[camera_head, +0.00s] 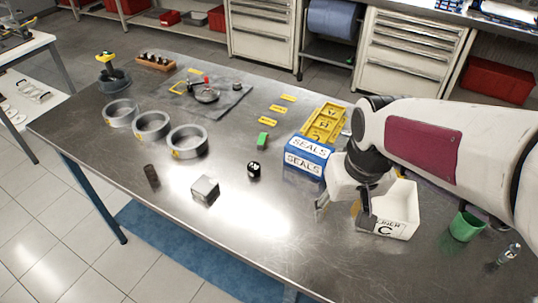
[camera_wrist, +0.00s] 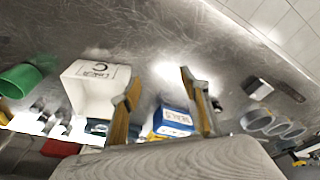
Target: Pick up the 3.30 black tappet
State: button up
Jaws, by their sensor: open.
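A small black cylinder with a white marking on top, which looks like the black tappet (camera_head: 254,169), stands on the metal table left of the blue SEALS boxes. Its number is too small to read. In the wrist view a small dark object (camera_wrist: 217,105) just right of the right finger may be the same tappet. My gripper (camera_head: 345,208) is open and empty, to the right of the tappet and over the area by the white LINER C box. In the wrist view its two fingers (camera_wrist: 162,98) are spread wide with nothing between them.
The white LINER C box (camera_head: 398,212) is close to my gripper. A metal block (camera_head: 205,190), a green block (camera_head: 263,140) and grey rings (camera_head: 187,141) lie around. The front middle of the table is clear.

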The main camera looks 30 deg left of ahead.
jog(key=w+a+f+n, duration=0.1)
jog(key=a+f, duration=0.1)
jog(key=a, duration=0.4)
jog(key=w+a+f+n, duration=0.1)
jog(key=w+a+f, duration=0.1)
jog(key=a, duration=0.5)
jog(key=w+a+f+y, duration=0.1)
jog(key=a+f, duration=0.1)
jog(key=a, duration=0.4)
jog(key=shift+w+a+f+n, duration=0.25)
jog(key=shift+w+f+n, duration=0.05)
jog(key=shift+n, duration=0.1)
jog(key=t+y, duration=0.1)
send_near(254, 167)
jog(key=f, duration=0.2)
jog(key=shift+w+a+r+n, duration=0.1)
jog(key=shift+a+r+n, duration=0.1)
jog(key=shift+n, duration=0.1)
jog(key=shift+x, duration=1.3)
jog(key=shift+f, duration=0.1)
jog(key=shift+x, duration=2.5)
jog(key=shift+w, duration=0.1)
jog(key=shift+c, duration=0.4)
jog(key=c, duration=1.1)
